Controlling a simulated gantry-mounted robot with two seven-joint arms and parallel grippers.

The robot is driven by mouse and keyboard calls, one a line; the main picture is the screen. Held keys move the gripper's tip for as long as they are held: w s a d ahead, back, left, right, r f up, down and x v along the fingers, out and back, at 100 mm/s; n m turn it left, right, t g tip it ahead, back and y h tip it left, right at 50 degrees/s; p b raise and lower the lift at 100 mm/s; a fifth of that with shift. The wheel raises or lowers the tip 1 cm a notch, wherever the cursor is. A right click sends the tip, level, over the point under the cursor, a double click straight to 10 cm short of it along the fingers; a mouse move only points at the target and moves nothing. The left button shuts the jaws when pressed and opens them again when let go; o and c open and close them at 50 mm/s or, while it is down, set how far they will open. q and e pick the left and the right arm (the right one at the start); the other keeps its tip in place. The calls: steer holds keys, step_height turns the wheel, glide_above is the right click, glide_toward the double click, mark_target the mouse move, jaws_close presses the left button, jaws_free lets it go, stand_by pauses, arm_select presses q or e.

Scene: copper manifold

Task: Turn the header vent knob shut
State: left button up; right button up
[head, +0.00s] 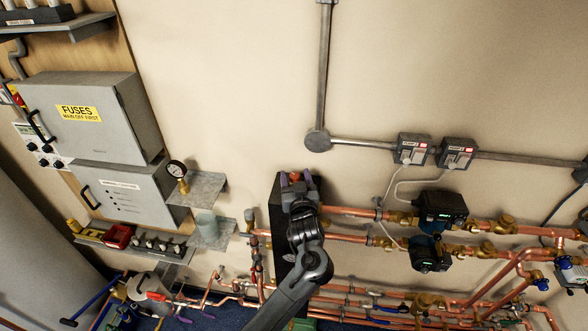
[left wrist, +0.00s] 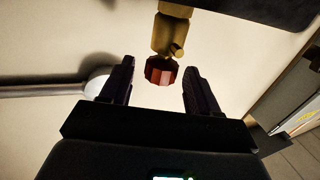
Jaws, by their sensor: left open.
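The header vent knob (left wrist: 161,71) is dark red and faceted, on the end of a brass vent body (left wrist: 171,34) in the left wrist view. My left gripper (left wrist: 159,74) is open, with one finger on each side of the knob and visible gaps between. In the head view, my left gripper (head: 292,178) is at the top of the tall black header (head: 311,189) on the wall. My right gripper is not in view.
Copper pipes (head: 350,212) run right from the header to two dark pumps (head: 442,207). A pressure gauge (head: 177,169) and small shelves stand left of the header, below the grey fuse box (head: 88,112). The wall above the header is clear up to the grey conduit (head: 323,75).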

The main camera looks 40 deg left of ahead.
arm_select(q)
steer(key=shift+x, duration=1.6)
steer(key=c, duration=1)
steer(key=shift+o, duration=0.2)
